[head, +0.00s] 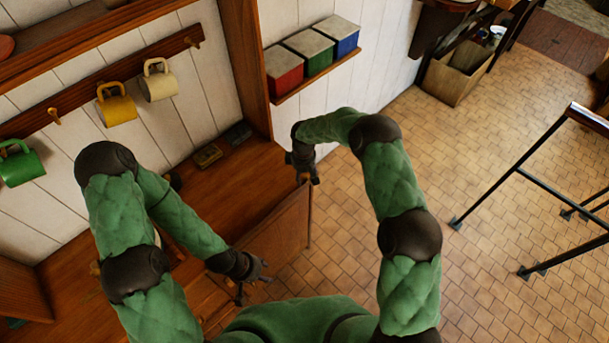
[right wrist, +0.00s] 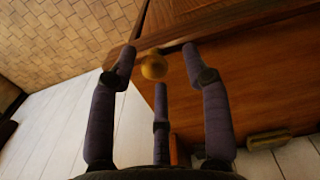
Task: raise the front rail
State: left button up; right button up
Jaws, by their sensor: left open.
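The front rail appears to be the upright wooden board (head: 282,232) along the counter's open side; its wooden edge (right wrist: 225,22) also shows in the right wrist view. A small brass knob (right wrist: 154,66) sits at its end. My right gripper (head: 304,172) is at the board's far end. In the right wrist view its three fingers (right wrist: 156,70) are spread around the knob, not visibly closed on it. My left gripper (head: 254,284) is open near the board's near end; whether it touches the board I cannot tell.
The wooden counter (head: 222,185) holds a small brass-coloured item (head: 207,156). Mugs hang on a wall rack, including a yellow mug (head: 117,108). Red, green and blue boxes (head: 308,52) stand on a shelf. A metal railing (head: 520,172) stands at right. The tiled floor between is clear.

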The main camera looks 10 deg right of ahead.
jog(key=shift+d+r, duration=0.1)
jog(key=shift+d, duration=0.05)
jog(key=shift+r, duration=0.35)
notch_tip(320, 180, up, 11)
dwell(0.6)
jog(key=s+d+f+m+y, duration=0.1)
jog(key=s+f+m+y, duration=0.3)
jog(key=s+f, duration=1)
jog(key=s+d+f+m, duration=0.15)
jog(key=s+m, duration=0.35)
jog(key=s, duration=0.5)
jog(key=s+d+f+m, duration=0.1)
jog(key=s+f+m, duration=0.25)
jog(key=s, duration=0.65)
notch_tip(320, 180, down, 17)
jog(key=w+a+b, duration=0.1)
jog(key=b, duration=1.8)
jog(key=shift+w+a+t, duration=0.2)
jog(key=shift+w+t, duration=0.1)
jog(key=shift+w, duration=0.05)
